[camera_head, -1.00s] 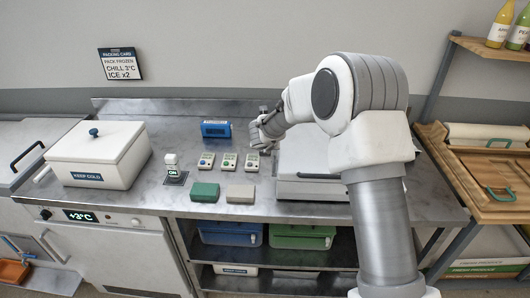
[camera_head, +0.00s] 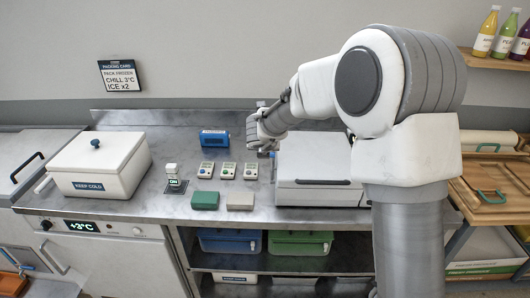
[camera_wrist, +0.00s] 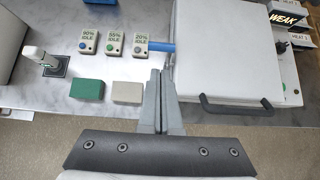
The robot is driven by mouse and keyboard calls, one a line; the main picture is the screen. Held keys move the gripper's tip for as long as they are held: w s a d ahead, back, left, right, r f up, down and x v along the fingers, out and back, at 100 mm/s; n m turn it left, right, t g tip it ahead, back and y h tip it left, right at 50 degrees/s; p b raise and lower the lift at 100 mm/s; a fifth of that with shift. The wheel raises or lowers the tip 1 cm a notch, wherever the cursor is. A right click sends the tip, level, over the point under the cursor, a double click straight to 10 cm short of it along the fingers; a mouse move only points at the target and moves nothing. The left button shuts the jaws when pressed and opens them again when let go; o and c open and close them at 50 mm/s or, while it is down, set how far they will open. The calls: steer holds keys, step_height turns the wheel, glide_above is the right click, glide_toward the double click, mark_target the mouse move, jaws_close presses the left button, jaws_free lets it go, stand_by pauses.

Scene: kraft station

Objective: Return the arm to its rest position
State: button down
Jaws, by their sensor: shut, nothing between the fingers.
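My gripper (camera_wrist: 158,80) is shut and empty in the wrist view, its fingers together over the steel counter's front part. In the head view my arm reaches in from the right, and its wrist hangs above the counter just left of the white lidded box with a dark handle (camera_head: 318,160). The fingertips are hard to make out there. In the wrist view that box (camera_wrist: 225,50) is right of the fingers, and a beige block (camera_wrist: 127,93) is to their left.
On the counter (camera_head: 130,207) are a white KEEP COLD box (camera_head: 98,165), an ON switch (camera_head: 174,180), several small panels (camera_head: 228,170), a green block (camera_head: 205,200) and a blue device (camera_head: 214,139). A shelf with bottles (camera_head: 490,60) and a wooden tray (camera_head: 490,185) are at right.

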steer(key=shift+s+r, duration=0.35)
steer(key=shift+r, duration=0.15)
